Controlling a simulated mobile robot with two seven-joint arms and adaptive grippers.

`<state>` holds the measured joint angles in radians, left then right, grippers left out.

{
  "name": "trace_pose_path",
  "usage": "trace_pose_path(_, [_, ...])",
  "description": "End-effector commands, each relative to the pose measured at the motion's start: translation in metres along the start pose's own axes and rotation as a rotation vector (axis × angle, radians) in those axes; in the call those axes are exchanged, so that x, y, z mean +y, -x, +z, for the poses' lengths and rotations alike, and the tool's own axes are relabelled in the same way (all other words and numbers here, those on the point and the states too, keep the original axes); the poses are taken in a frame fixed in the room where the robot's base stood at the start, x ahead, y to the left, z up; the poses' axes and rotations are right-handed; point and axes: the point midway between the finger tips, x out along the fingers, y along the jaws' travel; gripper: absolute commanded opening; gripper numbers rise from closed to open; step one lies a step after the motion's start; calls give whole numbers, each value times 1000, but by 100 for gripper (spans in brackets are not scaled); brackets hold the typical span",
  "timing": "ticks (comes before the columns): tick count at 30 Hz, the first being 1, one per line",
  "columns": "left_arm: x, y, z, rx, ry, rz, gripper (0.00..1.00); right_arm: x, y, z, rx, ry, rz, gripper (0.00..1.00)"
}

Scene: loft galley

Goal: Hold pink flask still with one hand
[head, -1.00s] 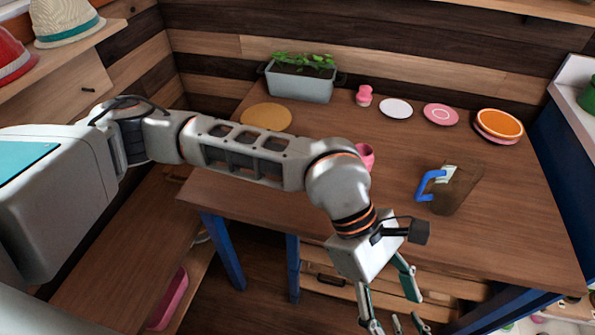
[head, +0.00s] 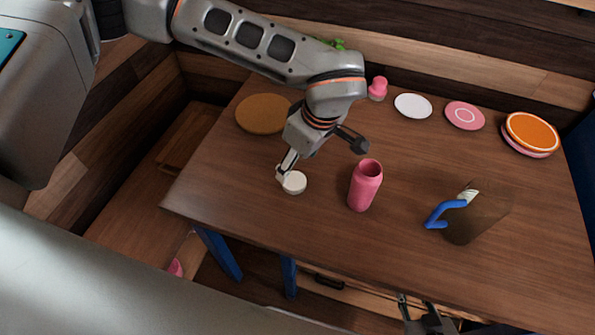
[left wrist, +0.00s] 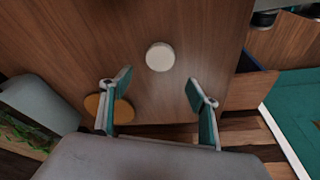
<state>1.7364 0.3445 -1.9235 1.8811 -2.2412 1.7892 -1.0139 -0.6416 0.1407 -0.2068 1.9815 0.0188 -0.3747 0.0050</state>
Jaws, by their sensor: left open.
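The pink flask (head: 365,186) stands upright and open-topped on the wooden table in the head view. Nothing touches it. My left gripper (head: 284,173) is open, left of the flask, with its fingers pointing down over a small white round lid (head: 293,182). In the left wrist view the lid (left wrist: 160,57) shows ahead of the open fingers (left wrist: 160,85), apart from both; the flask is not seen there. My right gripper (head: 418,303) shows only partly at the bottom edge of the head view, well below the flask; its opening is unclear.
A brown see-through pitcher (head: 478,218) with a blue handle stands right of the flask. A round cork mat (head: 263,114), a pink shaker (head: 377,88), a white plate (head: 413,105), a pink plate (head: 464,115) and stacked plates (head: 531,132) line the back. The table's front middle is clear.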

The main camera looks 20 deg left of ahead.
Motion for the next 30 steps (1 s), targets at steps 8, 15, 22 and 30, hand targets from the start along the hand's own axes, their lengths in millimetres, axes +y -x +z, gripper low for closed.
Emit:
trace_pose_path(8, [0, -1, 0, -1, 0, 0, 61, -4, 2, 6, -12, -2, -5, 26])
trace_pose_path(15, [0, -23, 1, -2, 1, -4, 61, -2, 0, 4, -6, 0, -3, 26])
trace_pose_path(22, [0, -26, 1, -1, 0, 0, 61, -2, -1, 2, -3, 1, -2, 26])
trace_pose_path(30, [1, -44, 7, -3, -1, -4, 61, -2, -1, 3, -3, 1, -1, 26])
